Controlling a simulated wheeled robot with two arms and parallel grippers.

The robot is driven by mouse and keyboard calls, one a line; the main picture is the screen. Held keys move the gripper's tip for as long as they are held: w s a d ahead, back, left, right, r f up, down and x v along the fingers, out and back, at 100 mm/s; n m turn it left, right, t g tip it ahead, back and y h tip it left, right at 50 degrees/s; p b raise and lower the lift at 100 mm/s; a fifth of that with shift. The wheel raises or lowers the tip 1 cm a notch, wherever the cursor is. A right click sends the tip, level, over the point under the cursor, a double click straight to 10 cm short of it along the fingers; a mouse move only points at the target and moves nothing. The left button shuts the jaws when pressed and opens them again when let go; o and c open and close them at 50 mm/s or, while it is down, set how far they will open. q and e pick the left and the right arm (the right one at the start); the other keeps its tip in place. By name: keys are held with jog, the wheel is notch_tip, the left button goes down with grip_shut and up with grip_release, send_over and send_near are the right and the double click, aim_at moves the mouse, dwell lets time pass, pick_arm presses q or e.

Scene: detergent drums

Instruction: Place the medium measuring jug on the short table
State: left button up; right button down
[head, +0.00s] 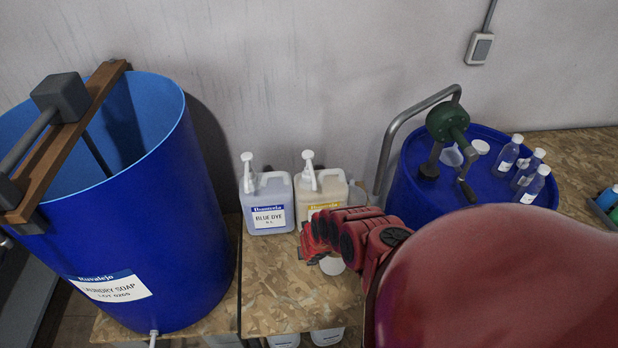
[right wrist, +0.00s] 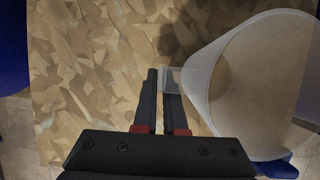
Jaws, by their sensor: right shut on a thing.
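In the right wrist view, my right gripper (right wrist: 168,100) is shut on the handle tab of a translucent white measuring jug (right wrist: 222,75). The jug's wide body lies to the right of the fingers, over a wood-chip tabletop (right wrist: 90,80). A dark shadow falls on the board beside it. I cannot tell whether the jug touches the board. In the head view, my red right arm reaches over the wood-chip table (head: 285,295) in the middle and hides most of the gripper. A small pale part, probably the jug (head: 332,265), shows below it. My left gripper is out of view.
A blue dye canister (head: 268,217) and a cream canister (head: 318,190) with pumps stand at the table's back. A large blue soap drum (head: 150,240) stands left. A blue drum (head: 410,180) at right carries a green hand pump (head: 448,121), bottles (head: 508,155) and a small clear jug (head: 451,156).

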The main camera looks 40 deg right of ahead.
jog(key=c, duration=1.4)
grip_release()
jog(key=shift+f, duration=0.1)
jog(key=shift+c, duration=0.2)
jog(key=o, duration=0.4)
jog(key=shift+o, duration=0.2)
jog(key=p+v, duration=0.5)
jog(key=v, duration=0.7)
